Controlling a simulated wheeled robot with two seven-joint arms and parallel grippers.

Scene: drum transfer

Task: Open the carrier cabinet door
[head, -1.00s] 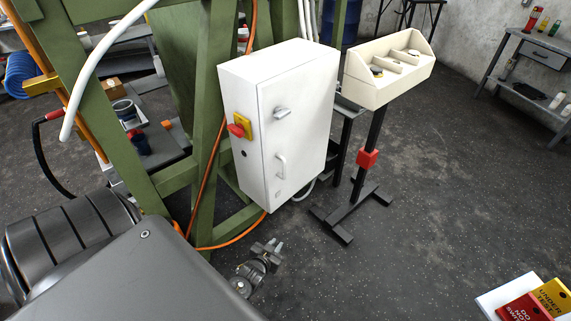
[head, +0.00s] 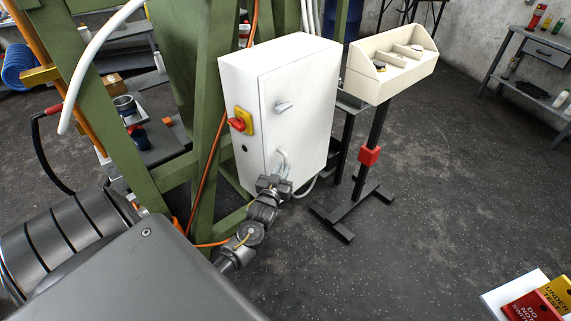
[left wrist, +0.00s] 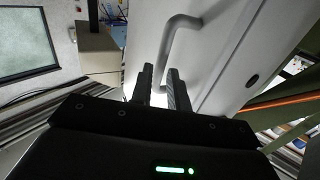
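The white carrier cabinet (head: 240,115) is mounted on a green frame. In the left wrist view, the handle (left wrist: 166,45) runs down toward the gap between my left gripper's two fingers (left wrist: 161,88). The fingers stand apart and do not look closed on it. My right gripper is not in view.
A red rotary switch (head: 237,124) on a yellow plate sits on the cabinet's side. A cream bin (head: 390,85) on a black stand is to the right. An orange cable (head: 205,180) hangs by the green frame (head: 172,175).

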